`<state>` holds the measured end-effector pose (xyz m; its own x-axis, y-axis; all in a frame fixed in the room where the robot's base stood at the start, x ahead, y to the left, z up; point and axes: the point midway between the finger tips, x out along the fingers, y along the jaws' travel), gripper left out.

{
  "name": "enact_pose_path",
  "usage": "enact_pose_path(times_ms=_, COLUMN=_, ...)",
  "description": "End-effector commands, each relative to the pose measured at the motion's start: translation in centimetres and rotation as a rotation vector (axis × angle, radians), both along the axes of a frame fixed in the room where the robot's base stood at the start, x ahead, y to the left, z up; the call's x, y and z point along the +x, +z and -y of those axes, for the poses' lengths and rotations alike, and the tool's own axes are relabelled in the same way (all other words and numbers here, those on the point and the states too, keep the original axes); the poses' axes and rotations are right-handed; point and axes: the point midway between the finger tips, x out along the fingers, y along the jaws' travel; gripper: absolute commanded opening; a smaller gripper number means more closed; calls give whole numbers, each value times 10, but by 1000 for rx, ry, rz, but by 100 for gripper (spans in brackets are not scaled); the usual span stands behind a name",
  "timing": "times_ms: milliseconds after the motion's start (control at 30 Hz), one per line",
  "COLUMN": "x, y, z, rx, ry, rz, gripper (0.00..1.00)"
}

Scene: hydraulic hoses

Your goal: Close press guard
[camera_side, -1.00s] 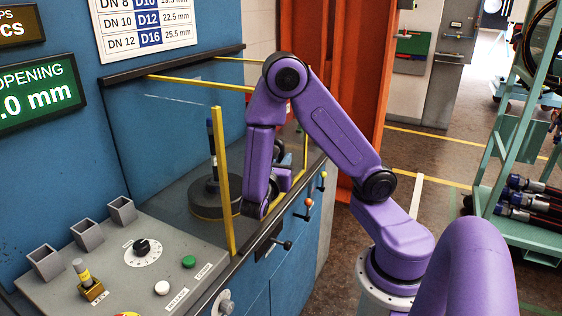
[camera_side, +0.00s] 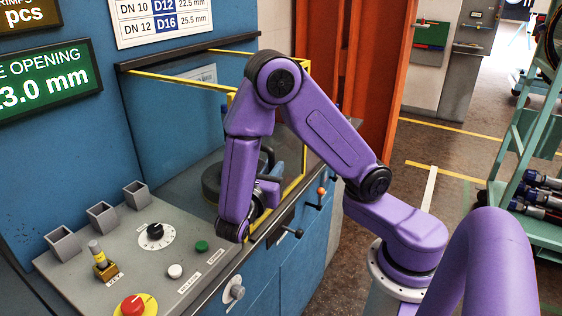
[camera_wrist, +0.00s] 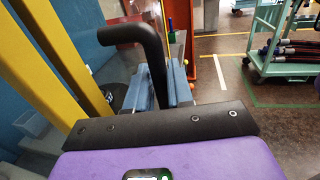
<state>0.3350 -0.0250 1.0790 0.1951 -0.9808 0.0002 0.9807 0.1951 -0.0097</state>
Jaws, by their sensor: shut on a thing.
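The press guard is a clear panel in a yellow frame (camera_side: 303,165) at the front of the blue press. Its top bars run back to the press wall, and my arm covers part of its front. In the wrist view, yellow guard bars (camera_wrist: 60,55) run down the left side. A black bent handle (camera_wrist: 152,45) rises beside them. My gripper's blue fingers (camera_wrist: 162,86) are shut on the handle, with their contact partly hidden by the handle. In the side view, my forearm hides most of the gripper, low at the press's front edge.
A control panel (camera_side: 150,265) with a dial, buttons and a red emergency stop lies just left of my arm. Small grey bins (camera_side: 100,217) stand along its back. A green rack (camera_side: 530,200) with hoses stands at the right. The floor between is clear.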

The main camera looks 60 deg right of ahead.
Motion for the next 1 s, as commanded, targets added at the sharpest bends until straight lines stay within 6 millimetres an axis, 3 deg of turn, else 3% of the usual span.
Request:
enact_pose_path(times_ms=433, x=0, y=0, z=-13, rx=1, ry=9, rz=2, gripper=0)
enact_pose_path(times_ms=467, x=0, y=0, z=-13, rx=1, ry=9, rz=2, gripper=27)
enact_pose_path(times_ms=500, x=0, y=0, z=-13, rx=1, ry=9, rz=2, gripper=37)
enact_pose_path(times_ms=833, x=0, y=0, z=-12, rx=1, ry=3, rz=1, gripper=37)
enact_pose_path(times_ms=1000, x=-3, y=0, z=-29, rx=2, ry=5, rz=2, gripper=37)
